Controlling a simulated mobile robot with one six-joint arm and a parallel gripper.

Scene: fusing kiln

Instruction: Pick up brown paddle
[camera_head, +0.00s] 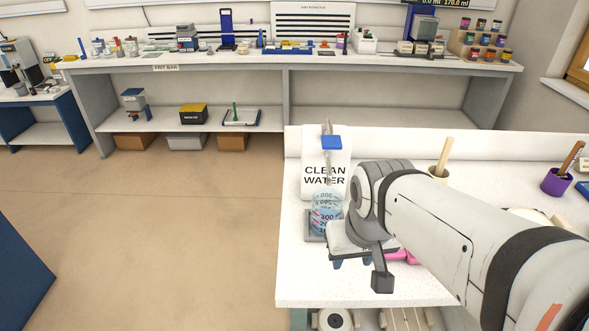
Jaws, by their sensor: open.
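A brown handle (573,157), which may be the brown paddle, stands tilted in a purple cup (557,182) at the right end of the white bench. Its lower end is hidden in the cup.
A beaker of water (326,214) stands just left of my gripper, before a "CLEAN WATER" sign (313,178). A pink item (401,255) lies partly hidden by my arm. The white bench (310,287) has bare room at its front left. A long, crowded back bench (250,62) stands beyond open floor.

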